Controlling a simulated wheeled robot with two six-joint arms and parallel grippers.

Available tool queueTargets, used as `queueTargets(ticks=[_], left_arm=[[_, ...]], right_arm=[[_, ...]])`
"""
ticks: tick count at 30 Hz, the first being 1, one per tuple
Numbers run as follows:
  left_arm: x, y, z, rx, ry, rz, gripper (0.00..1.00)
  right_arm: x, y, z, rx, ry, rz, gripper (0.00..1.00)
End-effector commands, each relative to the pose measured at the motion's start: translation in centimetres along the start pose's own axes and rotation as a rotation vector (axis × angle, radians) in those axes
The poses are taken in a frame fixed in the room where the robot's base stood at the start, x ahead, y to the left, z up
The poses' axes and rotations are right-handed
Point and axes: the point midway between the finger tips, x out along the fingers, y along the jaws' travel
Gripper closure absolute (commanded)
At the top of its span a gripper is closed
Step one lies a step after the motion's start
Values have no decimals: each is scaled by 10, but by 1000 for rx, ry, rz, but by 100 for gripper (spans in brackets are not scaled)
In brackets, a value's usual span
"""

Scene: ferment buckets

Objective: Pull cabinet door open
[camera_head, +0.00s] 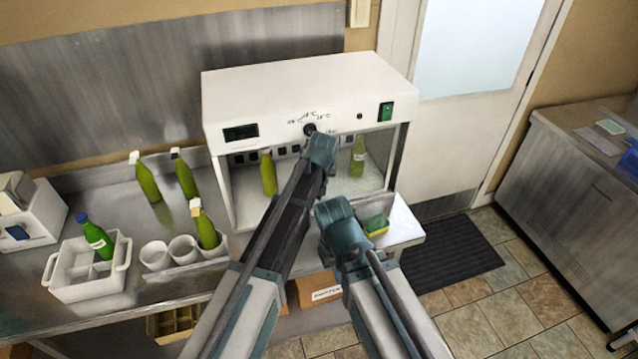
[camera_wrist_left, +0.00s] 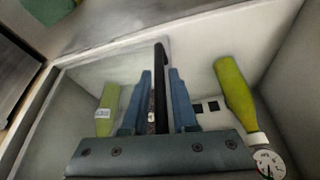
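The white cabinet (camera_head: 300,85) stands on the steel counter. Green bottles (camera_head: 358,157) show inside through its front, and they also show in the left wrist view (camera_wrist_left: 235,92). In the left wrist view a long black bar, seemingly the door handle (camera_wrist_left: 160,65), runs between the two blue fingers of my left gripper (camera_wrist_left: 159,85). The fingers look apart, with narrow gaps beside the bar. In the head view my left arm covers the handle and the cabinet's middle. My right gripper (camera_head: 338,218) is low in front of the cabinet; its fingers are hidden.
Left on the counter are several green bottles (camera_head: 148,182), a white crate (camera_head: 88,272) and white cups (camera_head: 184,250). A green-yellow sponge (camera_head: 376,226) lies near my right wrist. Floor (camera_head: 520,300) is clear on the right, before a dark mat (camera_head: 452,252) and another counter (camera_head: 570,205).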

Motion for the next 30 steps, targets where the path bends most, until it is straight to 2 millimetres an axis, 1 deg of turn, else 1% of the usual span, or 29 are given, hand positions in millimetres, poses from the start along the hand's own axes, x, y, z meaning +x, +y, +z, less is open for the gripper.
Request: queueTargets(ticks=[1,2,3,12,17,23,30], left_arm=[[0,0,0,0,0,0,62],[0,0,0,0,0,0,57],[0,0,0,0,0,0,54],[-1,0,0,0,1,0,54],[-7,0,-1,0,1,0,54],[-27,0,-2,1,1,0,54],[-64,0,-2,2,1,0,54]], right_arm=[[0,0,0,0,0,0,100],[0,0,0,0,0,0,100],[0,0,0,0,0,0,100],[-1,0,0,0,0,0,100],[-7,1,0,1,0,0,100],[-25,2,2,5,0,-1,100],[-60,5,4,12,0,-2,100]])
